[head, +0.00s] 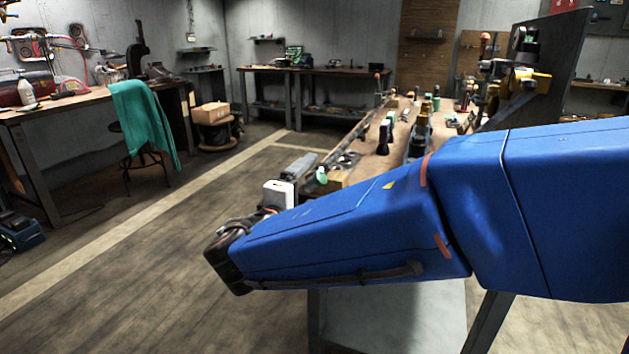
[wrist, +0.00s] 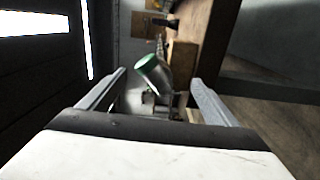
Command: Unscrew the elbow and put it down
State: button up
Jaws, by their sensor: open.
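A metal elbow (wrist: 153,72) with a green rim on its mouth shows in the wrist view, just ahead of and between my fingers. Its mouth is tilted toward the upper left of that view. Its lower part and what it is joined to are dark and partly hidden. In the head view its green end (head: 321,175) shows at the near end of the long workbench (head: 345,178). My gripper (wrist: 158,79) is open, with one grey finger on each side of the elbow. I cannot tell whether either finger touches it. My gripper also shows in the head view (head: 303,166), beside the bench end.
The workbench carries several tools and parts behind the elbow. My blue arm covers its near right side in the head view. A side table (head: 60,101) with a green cloth (head: 143,120) and a stool stand at the left. The floor between is open.

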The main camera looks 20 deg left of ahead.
jog(key=m, duration=0.4)
jog(key=shift+m, duration=0.4)
jog(key=m, duration=0.4)
jog(key=shift+m, duration=0.4)
jog(key=shift+c, duration=0.6)
